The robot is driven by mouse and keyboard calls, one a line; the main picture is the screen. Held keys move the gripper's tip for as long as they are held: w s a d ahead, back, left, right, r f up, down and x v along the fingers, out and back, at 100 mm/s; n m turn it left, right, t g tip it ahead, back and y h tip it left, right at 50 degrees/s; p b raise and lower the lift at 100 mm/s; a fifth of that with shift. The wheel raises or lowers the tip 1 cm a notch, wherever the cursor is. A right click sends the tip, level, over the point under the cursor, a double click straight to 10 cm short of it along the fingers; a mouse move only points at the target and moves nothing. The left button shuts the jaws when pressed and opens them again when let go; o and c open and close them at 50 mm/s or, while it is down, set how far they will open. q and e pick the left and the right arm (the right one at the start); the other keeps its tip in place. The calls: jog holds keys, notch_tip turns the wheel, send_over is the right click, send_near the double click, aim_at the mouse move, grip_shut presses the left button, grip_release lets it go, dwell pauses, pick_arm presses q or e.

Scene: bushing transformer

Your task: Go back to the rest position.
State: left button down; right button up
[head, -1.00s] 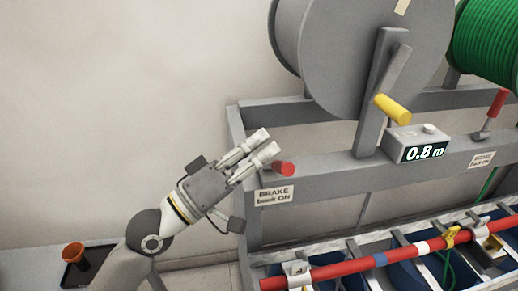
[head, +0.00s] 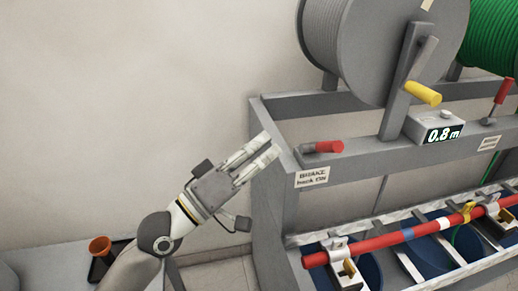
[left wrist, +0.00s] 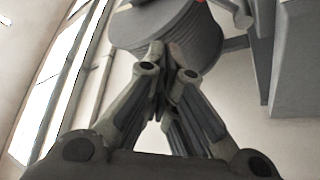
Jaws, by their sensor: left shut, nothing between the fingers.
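My left gripper (head: 268,146) is shut and empty in the head view. It is raised in front of the left end of the grey reel stand (head: 285,206), to the left of the red brake handle (head: 323,147) and apart from it. In the left wrist view my left gripper's fingers (left wrist: 160,85) are together with nothing between them. The brake handle lies roughly level on the stand's front beam, above a label reading "BRAKE hook ON" (head: 312,177). My right gripper is not in view.
A grey reel (head: 400,45) with a yellow crank (head: 422,92) and a 0.8 m counter (head: 435,128) sit on the stand. A green reel (head: 490,40) is at right. A red bar (head: 380,243) crosses the lower rack. An orange cup (head: 100,246) stands at lower left. The wall side is open.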

pick_arm(q)
jog(key=s+a+f+m+g+y, duration=0.1)
jog(key=s+a+f+y, duration=0.15)
jog(key=f, duration=0.55)
jog(key=s+a+f+g+y, duration=0.15)
jog(key=f+y, duration=0.25)
jog(key=f, duration=0.5)
jog(key=s+a+f+m+g+y, duration=0.1)
jog(key=s+a+f+y, duration=0.25)
jog(key=f, duration=0.45)
jog(key=s+a+f+g+y, duration=0.6)
jog(key=s+a+f+y, duration=0.2)
jog(key=s+a+f, duration=0.65)
jog(key=s+f+g+p, duration=0.1)
jog(key=s+f, duration=0.1)
jog(key=f, duration=1)
jog(key=s+f+p, duration=0.1)
jog(key=s+f, duration=0.1)
jog(key=f, duration=0.9)
jog(key=s+a+f+g+p, duration=0.1)
jog(key=s+a+f+p, duration=0.1)
jog(key=s+f, duration=1.2)
jog(key=shift+s+a, duration=0.5)
jog(key=shift+s, duration=0.6)
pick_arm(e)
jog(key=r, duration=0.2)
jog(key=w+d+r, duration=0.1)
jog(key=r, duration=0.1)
